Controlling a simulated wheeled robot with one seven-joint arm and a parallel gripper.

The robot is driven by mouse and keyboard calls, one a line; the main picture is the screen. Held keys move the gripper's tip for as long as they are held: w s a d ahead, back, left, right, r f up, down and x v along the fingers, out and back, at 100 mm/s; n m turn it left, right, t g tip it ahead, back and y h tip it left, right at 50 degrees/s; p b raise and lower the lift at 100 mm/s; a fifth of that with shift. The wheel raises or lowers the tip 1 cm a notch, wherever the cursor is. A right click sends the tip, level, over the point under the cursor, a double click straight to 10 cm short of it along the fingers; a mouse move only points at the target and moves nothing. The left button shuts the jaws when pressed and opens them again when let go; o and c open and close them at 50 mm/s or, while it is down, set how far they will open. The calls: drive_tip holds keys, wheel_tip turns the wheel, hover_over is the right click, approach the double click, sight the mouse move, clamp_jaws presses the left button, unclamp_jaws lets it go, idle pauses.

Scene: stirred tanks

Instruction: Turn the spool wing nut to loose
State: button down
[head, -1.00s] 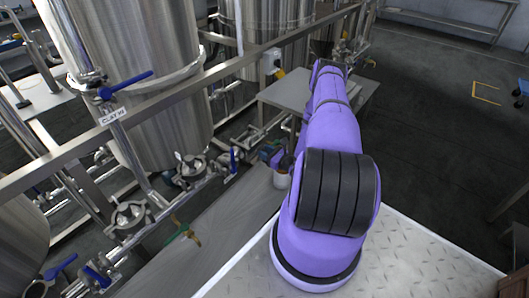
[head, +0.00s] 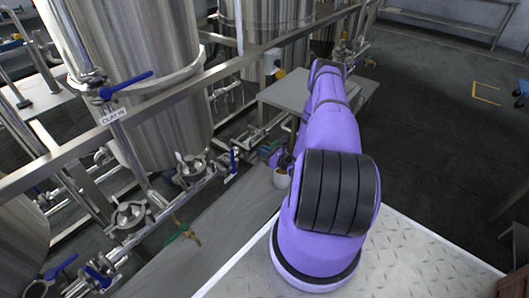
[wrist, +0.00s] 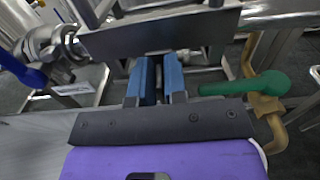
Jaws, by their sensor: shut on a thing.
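My gripper (wrist: 159,80) shows in the wrist view with its two blue fingers close together, a narrow gap between them. It is shut on the spool wing nut, which is mostly hidden by the fingers and a dark grey bar (wrist: 160,30) across the view. In the head view my arm covers most of the gripper, which is beside the low pipework. How far the nut is turned cannot be seen.
A green valve handle (wrist: 245,85) on brass piping lies close right of the fingers. A clamped pipe joint (wrist: 48,45) is at upper left. In the head view, a steel tank (head: 135,80) and a long rail (head: 175,95) stand left; a grey table (head: 290,92) stands beyond.

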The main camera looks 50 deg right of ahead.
drive_tip(key=shift+s+a+f+n, duration=0.2)
drive_tip(key=shift+f+n, duration=0.05)
drive_tip(key=shift+n, duration=0.55)
drive_tip(key=n, duration=0.5)
drive_tip(key=a+f+n, duration=0.1)
drive_tip(key=n, duration=0.4)
drive_tip(key=f+n, duration=0.1)
drive_tip(key=n, duration=0.4)
drive_tip(key=shift+s+a+n, duration=0.1)
drive_tip(key=shift+a+n, duration=0.2)
drive_tip(key=shift+n, duration=0.1)
drive_tip(key=shift+d, duration=0.15)
drive_tip(key=c, duration=1.2)
unclamp_jaws()
drive_tip(key=shift+o, duration=0.2)
